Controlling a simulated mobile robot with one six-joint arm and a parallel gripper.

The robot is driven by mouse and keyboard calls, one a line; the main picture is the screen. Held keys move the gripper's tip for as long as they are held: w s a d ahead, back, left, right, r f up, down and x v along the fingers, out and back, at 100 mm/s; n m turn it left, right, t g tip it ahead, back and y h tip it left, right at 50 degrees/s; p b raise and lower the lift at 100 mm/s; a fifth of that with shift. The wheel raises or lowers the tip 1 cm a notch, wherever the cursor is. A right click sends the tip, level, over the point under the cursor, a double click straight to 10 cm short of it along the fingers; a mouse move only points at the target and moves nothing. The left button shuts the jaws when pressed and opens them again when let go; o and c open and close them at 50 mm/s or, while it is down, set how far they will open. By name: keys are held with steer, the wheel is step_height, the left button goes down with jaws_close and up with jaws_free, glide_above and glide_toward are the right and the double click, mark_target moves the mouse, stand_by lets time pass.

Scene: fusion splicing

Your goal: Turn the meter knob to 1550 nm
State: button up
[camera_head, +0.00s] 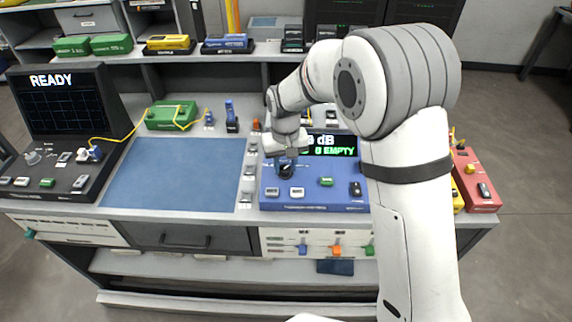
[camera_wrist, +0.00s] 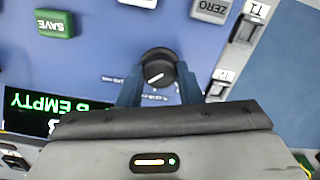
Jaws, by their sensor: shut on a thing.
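The blue power meter (camera_head: 330,203) stands on the bench in the head view, with a dark display reading "dB" and "EMPTY" in part. Its black round knob (camera_wrist: 158,68) shows in the wrist view, with a pale pointer line aimed toward the lower left of that picture. My gripper (camera_wrist: 158,90) reaches down over the knob, its two blue fingers on either side, shut on it. In the head view my gripper (camera_head: 285,163) hides part of the knob and meter face. The scale lettering by the knob is mostly hidden and too small to read.
Near the knob are a green SAVE button (camera_wrist: 55,23), a grey ZERO button (camera_wrist: 211,10) and small labelled holders (camera_wrist: 248,22). A blue mat (camera_head: 170,172) lies to the left, clear. A dark READY machine (camera_head: 65,105) stands at far left.

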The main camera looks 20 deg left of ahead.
mark_target(286, 167)
steer(key=shift+w+m, duration=0.1)
steer(key=shift+m, duration=0.4)
steer(key=o, duration=1)
steer(key=shift+r, duration=0.1)
step_height(286, 167, up, 8)
steer(key=shift+f, duration=0.2)
steer(key=shift+d, duration=0.1)
steer(key=s+d+r+m+t, duration=0.1)
steer(key=s+d+r, duration=0.25)
steer(key=d, duration=0.45)
steer(key=s+d+r+m, duration=0.15)
steer(key=s+d, duration=0.25)
steer(key=d, duration=0.4)
steer(key=s+d+r+m+t, duration=0.1)
steer(key=s+d+r, duration=0.25)
steer(key=d, duration=0.45)
steer(key=shift+m+t, duration=0.3)
steer(key=shift+m, duration=0.45)
steer(key=s+d, duration=0.2)
steer(key=s, duration=0.1)
steer(key=s+d+f, duration=0.1)
steer(key=s+d, duration=0.1)
steer(key=s, duration=0.1)
steer(key=s+d+f, duration=0.1)
steer(key=s+d, duration=0.1)
steer(key=s, duration=0.1)
steer(key=shift+s+d+f, duration=0.1)
steer(key=shift+d, duration=0.25)
